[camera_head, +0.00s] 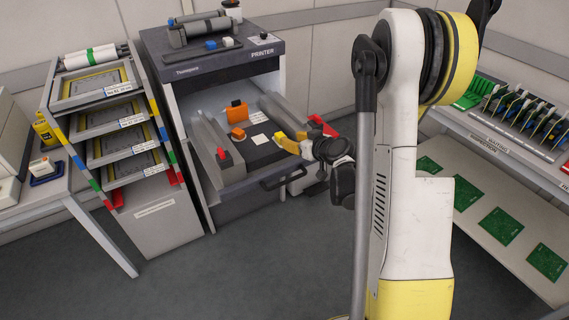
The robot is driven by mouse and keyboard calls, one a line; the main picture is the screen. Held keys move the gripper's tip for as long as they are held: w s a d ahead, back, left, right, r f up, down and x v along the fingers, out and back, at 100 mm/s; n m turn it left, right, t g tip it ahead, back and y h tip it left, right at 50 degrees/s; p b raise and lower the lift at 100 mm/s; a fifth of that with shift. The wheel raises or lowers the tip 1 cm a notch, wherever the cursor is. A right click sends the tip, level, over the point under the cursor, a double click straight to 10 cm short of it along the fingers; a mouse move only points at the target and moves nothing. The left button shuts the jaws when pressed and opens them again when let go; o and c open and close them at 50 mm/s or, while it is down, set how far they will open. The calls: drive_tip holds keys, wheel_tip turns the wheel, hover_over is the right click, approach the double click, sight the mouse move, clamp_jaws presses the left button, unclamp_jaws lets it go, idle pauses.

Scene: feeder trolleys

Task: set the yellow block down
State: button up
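The yellow block (279,138) is small and bright yellow. It shows at the tip of my gripper (283,141), over the dark bed of the printer (262,152). My gripper reaches in from the right over the bed's front right part, its orange-yellow fingers pointing left. It appears shut on the block. The fingers partly hide the block, and I cannot tell whether the block touches the bed.
An orange block (238,133), an orange upright piece (237,113) and white cards (259,139) are on the bed. Grey rails (212,150) flank it, the left one with a red knob. A tray rack (108,125) stands left; a board bench (505,135) stands right.

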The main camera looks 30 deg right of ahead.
drive_tip(key=s+a+r+g+y, duration=0.1)
drive_tip(key=s+a+r+g, duration=0.1)
drive_tip(key=s+a+r, duration=0.45)
drive_tip(key=s+a+r+g, duration=0.2)
drive_tip(key=s+a+r, duration=0.15)
drive_tip(key=a, duration=0.55)
drive_tip(key=s+a+r+g, duration=0.1)
drive_tip(key=s+a, duration=0.1)
drive_tip(key=s, duration=0.7)
drive_tip(key=s+a+r+g+h, duration=0.1)
drive_tip(key=s+a, duration=0.1)
drive_tip(key=s, duration=0.7)
drive_tip(key=shift+a+r+m+h, duration=0.3)
drive_tip(key=shift+a, duration=0.05)
drive_tip(key=shift+w, duration=0.1)
